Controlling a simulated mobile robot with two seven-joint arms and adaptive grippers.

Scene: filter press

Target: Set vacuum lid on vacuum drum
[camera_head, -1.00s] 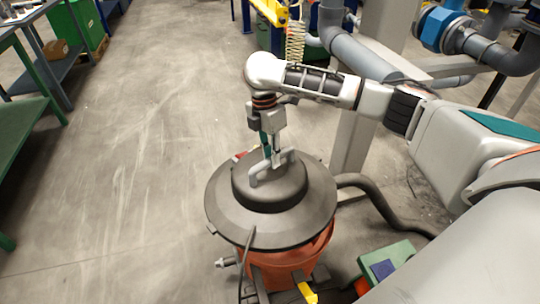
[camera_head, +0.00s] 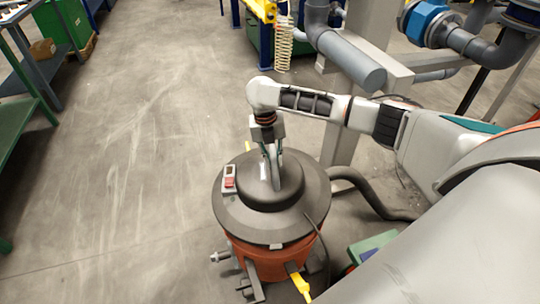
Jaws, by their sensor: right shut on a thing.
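The vacuum lid (camera_head: 235,207) is a wide dark grey disc with a raised round middle and a grey handle on top. It lies over the vacuum drum (camera_head: 270,262), an orange-red tub on the floor, and looks roughly level and centred. I cannot tell whether its rim touches the drum all round. My right gripper (camera_head: 272,178) points down and is shut on the lid's handle, hiding part of it. A small red switch (camera_head: 230,182) shows on the lid's left side. My left gripper is not in view.
A dark hose (camera_head: 375,199) runs right from the drum. A yellow part (camera_head: 301,285) sticks out at the drum's front. Grey pipes (camera_head: 345,62) and a post stand behind. A green bench (camera_head: 22,115) is at the left. The floor between is clear.

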